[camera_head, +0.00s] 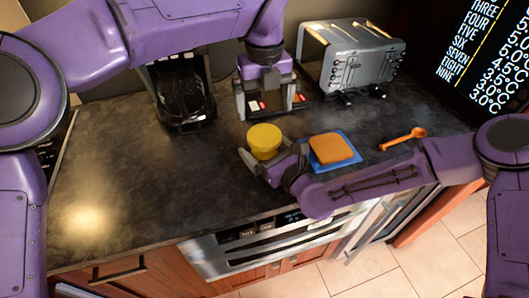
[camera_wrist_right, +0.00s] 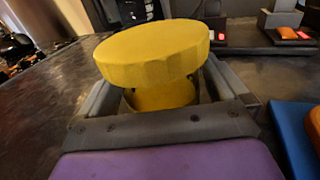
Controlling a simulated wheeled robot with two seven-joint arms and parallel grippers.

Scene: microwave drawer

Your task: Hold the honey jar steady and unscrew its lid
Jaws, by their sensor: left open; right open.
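The honey jar stands upright on the dark counter with its wide yellow lid (camera_head: 264,140) on top. In the right wrist view the lid (camera_wrist_right: 152,55) overhangs the yellow jar body (camera_wrist_right: 166,95). My right gripper (camera_head: 262,156) is open, low around the jar body, with a finger on either side below the lid; I cannot tell whether they touch it. My left gripper (camera_head: 271,106) is open and empty, pointing down behind the jar. Its fingers show in the right wrist view (camera_wrist_right: 272,37). The lower jar is partly hidden by my right gripper.
A slice of bread (camera_head: 331,148) lies on a blue board (camera_head: 347,163) right of the jar. A toaster (camera_head: 352,60) and a black coffee maker (camera_head: 184,97) stand at the back. The counter's left side is clear.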

